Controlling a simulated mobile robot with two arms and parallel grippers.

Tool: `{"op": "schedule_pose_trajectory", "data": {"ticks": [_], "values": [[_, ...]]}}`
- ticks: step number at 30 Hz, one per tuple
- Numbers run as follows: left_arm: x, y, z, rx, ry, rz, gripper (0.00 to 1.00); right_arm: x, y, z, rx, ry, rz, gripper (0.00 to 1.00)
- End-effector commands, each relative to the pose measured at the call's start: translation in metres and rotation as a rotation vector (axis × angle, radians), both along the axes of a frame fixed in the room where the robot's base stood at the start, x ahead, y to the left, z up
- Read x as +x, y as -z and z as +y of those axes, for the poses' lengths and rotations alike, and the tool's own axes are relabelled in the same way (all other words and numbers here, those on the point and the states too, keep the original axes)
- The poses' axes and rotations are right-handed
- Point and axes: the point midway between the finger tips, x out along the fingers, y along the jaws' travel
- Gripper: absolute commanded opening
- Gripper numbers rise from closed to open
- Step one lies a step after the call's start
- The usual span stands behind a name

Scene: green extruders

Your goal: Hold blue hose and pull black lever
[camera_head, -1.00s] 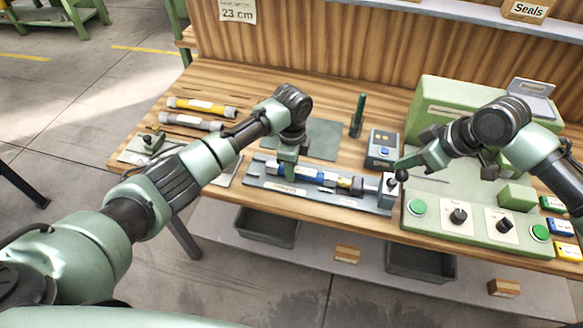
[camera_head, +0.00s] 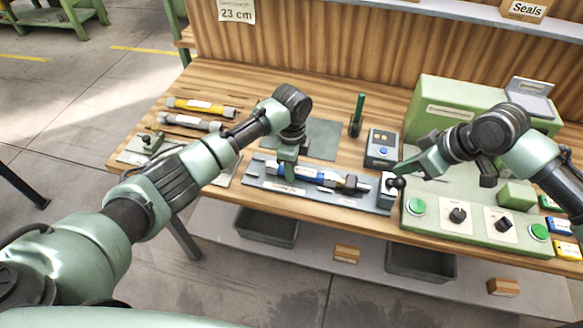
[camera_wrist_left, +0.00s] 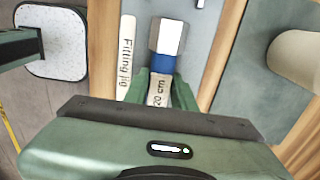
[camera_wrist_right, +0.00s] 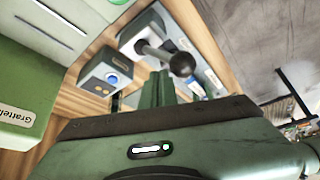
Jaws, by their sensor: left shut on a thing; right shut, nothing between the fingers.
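The blue hose (camera_head: 312,175), with a white label and metal end nut, lies along the grey fitting jig (camera_head: 270,185). My left gripper (camera_head: 287,172) is shut on the hose near its left end. In the left wrist view its fingers (camera_wrist_left: 160,90) straddle the labelled part, beside a blue band and hex nut (camera_wrist_left: 167,37). The black lever (camera_head: 399,183) has a round ball knob at the jig's right end; the knob also shows in the right wrist view (camera_wrist_right: 181,64). My right gripper (camera_head: 401,169) is shut and empty, right beside the knob; contact is unclear.
A grey box with a blue button (camera_head: 382,148) stands behind the lever. A green panel with knobs and buttons (camera_head: 470,222) is to the right. Yellow and grey hoses (camera_head: 200,106) lie at the left. A dark green upright post (camera_head: 357,115) stands behind the jig.

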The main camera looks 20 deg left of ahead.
Motion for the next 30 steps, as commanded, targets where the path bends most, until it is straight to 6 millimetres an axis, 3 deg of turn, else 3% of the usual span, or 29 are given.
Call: {"op": "schedule_pose_trajectory", "data": {"ticks": [20, 30], "values": [[0.0, 0.0, 0.001, 0.001, 0.0, 0.0, 0.0, 0.024, -0.022, 0.0, 0.001, -0.001, -0.001, 0.0], [0.0, 0.0, 0.001, 0.001, -0.001, 0.0, 0.0, 0.024, -0.056, 0.001, 0.001, -0.002, -0.002, 0.0]]}}
